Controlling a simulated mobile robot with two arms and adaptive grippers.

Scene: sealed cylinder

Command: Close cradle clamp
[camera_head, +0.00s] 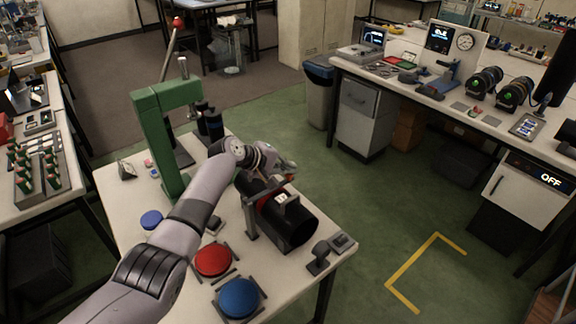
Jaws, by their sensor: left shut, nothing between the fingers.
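A black cylinder (293,225) lies on its side in a metal cradle (250,217) on the white table. A red band (264,200) and a small pale label or block (281,198) show on its top. My left arm reaches in from the lower left, and my left gripper (288,170) is shut and empty just above the far part of the cylinder. The gripper and wrist hide part of the cylinder's far end. I cannot make out the clamp's exact position. My right gripper is not in view.
A green press frame (152,135) stands behind my arm on the same table. A red disc (213,259) and a blue disc (239,297) lie at the front, with small dark parts (318,262) at the right corner. Green floor separates this table from the right workbench (415,90).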

